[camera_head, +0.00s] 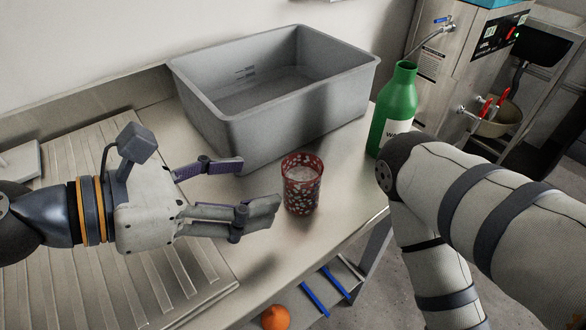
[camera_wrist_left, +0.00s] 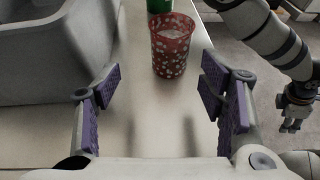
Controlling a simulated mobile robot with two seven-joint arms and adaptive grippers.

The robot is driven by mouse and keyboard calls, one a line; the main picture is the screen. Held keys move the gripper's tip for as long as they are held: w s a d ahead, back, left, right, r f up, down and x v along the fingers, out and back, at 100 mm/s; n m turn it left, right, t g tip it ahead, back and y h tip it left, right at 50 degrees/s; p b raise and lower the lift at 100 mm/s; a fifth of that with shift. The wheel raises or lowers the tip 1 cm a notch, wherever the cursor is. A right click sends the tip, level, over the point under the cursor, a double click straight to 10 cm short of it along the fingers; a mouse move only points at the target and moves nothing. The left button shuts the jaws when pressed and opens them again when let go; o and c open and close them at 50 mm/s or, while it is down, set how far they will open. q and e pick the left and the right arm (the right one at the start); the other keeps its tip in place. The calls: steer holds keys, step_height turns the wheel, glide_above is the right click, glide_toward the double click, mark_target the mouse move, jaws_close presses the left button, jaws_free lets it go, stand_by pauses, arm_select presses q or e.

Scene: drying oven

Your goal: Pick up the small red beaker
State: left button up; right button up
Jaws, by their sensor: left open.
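The small red beaker (camera_head: 302,186) has a white spotted pattern and stands upright on the metal counter, near its front edge. My left gripper (camera_head: 258,190) is open and low over the counter, just left of the beaker in the head view, with its fingers pointing toward it. In the left wrist view the beaker (camera_wrist_left: 172,47) stands ahead of the open fingers (camera_wrist_left: 160,88), roughly centred between them and not touching them. My right gripper shows at the right edge of the left wrist view (camera_wrist_left: 291,122), below the counter's level; its fingers are too small to read.
A large grey basin (camera_head: 275,95) stands behind the beaker. A green bottle (camera_head: 394,110) stands on the counter to the right, close to my right arm. A ribbed drainboard (camera_head: 60,290) lies at left. An orange (camera_head: 275,317) is below the counter edge.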

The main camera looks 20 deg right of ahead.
mark_target(288, 188)
arm_select(q)
steer(key=x, duration=0.3)
steer(key=s+x, duration=0.1)
steer(key=x, duration=0.5)
steer(key=shift+s+d+f, duration=0.1)
steer(key=shift+s+d, duration=0.1)
steer(key=shift+d, duration=0.05)
steer(key=c, duration=1.3)
